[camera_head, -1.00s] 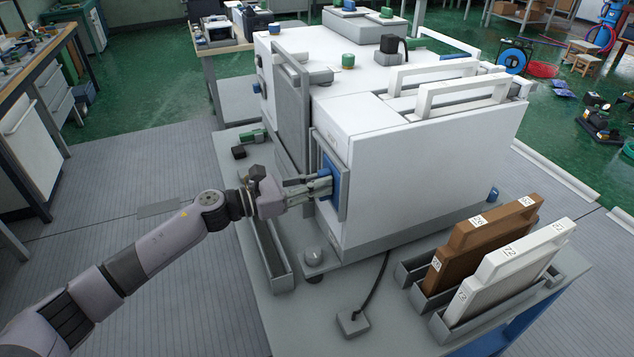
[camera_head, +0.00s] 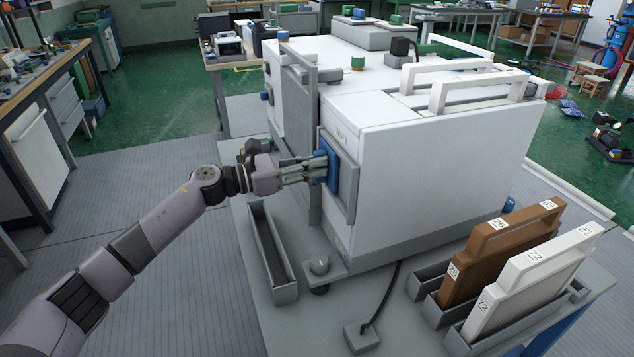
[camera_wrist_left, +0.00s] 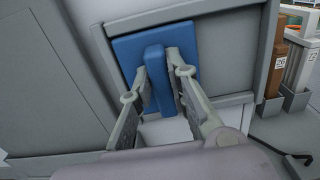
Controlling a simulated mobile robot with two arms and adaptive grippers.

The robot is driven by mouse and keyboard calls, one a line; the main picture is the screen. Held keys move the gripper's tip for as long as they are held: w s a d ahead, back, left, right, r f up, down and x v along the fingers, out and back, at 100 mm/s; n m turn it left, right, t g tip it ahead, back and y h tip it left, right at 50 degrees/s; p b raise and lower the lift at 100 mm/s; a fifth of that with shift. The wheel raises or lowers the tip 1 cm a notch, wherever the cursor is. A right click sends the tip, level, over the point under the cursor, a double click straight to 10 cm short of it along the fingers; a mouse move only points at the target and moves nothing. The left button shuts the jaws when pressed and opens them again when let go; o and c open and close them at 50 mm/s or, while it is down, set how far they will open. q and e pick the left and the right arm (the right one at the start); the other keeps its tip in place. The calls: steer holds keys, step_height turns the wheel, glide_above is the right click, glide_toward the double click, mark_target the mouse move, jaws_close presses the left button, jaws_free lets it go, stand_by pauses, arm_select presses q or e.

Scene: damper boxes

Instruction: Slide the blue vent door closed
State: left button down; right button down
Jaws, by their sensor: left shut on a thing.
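The blue vent door (camera_head: 332,160) sits in a grey frame (camera_head: 351,185) on the near left face of the white box. My left gripper (camera_head: 318,172) reaches it from the left. In the left wrist view, the blue door (camera_wrist_left: 128,50) fills the upper left part of the frame (camera_wrist_left: 228,30), with a pale area (camera_wrist_left: 175,129) showing below it. The upright blue handle (camera_wrist_left: 154,62) stands between the two fingers of my left gripper (camera_wrist_left: 158,78), which are shut on it. My right gripper is not in view.
The white box (camera_head: 430,160) stands on a grey table (camera_head: 315,325). A narrow grey tray (camera_head: 270,255) lies below my left arm. A brown panel (camera_head: 490,260) and a white panel (camera_head: 535,275) stand in holders at the right. A cable runs to a small grey block (camera_head: 361,338).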

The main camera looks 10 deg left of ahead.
arm_select(q)
steer(key=shift+w+a+r, duration=0.1)
steer(key=shift+w+a, duration=0.05)
steer(key=shift+a, duration=0.05)
steer(key=c, duration=1.6)
jaws_free()
steer(key=shift+w, duration=0.1)
steer(key=shift+c, duration=0.2)
steer(key=shift+o, duration=0.6)
steer(key=v, duration=1.2)
